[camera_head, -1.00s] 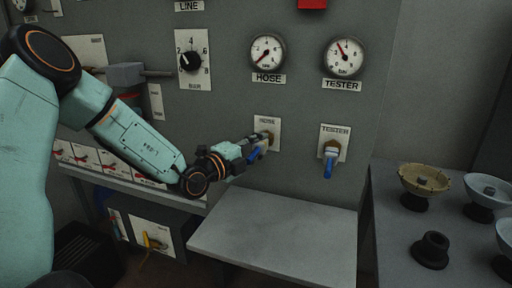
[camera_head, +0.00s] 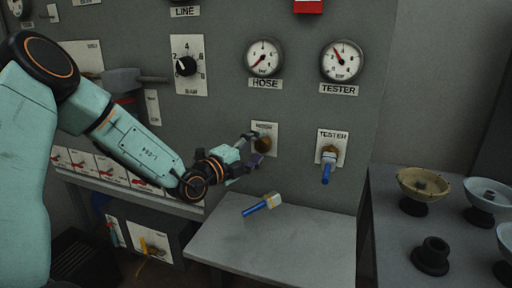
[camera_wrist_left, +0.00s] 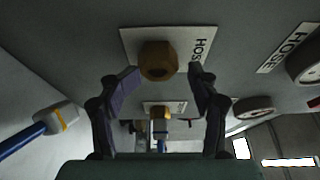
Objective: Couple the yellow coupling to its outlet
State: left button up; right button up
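The yellow-banded pale coupling (camera_head: 272,199) with a blue hose end (camera_head: 254,209) is tilted at the shelf's back part, below my left gripper. I cannot tell whether it rests on the shelf. It also shows at the left of the left wrist view (camera_wrist_left: 57,118), outside the fingers. The brass HOSE outlet (camera_head: 263,144) is bare; in the left wrist view it (camera_wrist_left: 158,60) lies just beyond the fingertips. My left gripper (camera_head: 251,150) is open and empty in front of it. Its spread fingers show in the wrist view (camera_wrist_left: 163,78). My right gripper is not in view.
The TESTER outlet holds a coupling with a blue hose (camera_head: 326,172) to the right. A grey shelf (camera_head: 275,247) juts out below. A side table (camera_head: 390,240) at right carries bowls (camera_head: 424,181) and a black part (camera_head: 431,254). Gauges (camera_head: 264,58) sit above.

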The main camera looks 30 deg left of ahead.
pick_arm(q)
jog(key=shift+w+r, duration=0.1)
jog(key=shift+r, duration=0.35)
notch_tip(320, 180, up, 8)
jog(key=shift+r, duration=0.1)
jog(key=shift+a+r, duration=0.1)
jog(key=shift+r, duration=0.25)
jog(key=shift+s+r, duration=0.2)
jog(key=shift+r, duration=0.05)
jog(key=shift+s, duration=0.1)
jog(key=shift+w+f, duration=0.15)
jog(key=shift+w, duration=0.1)
jog(key=shift+s, duration=0.15)
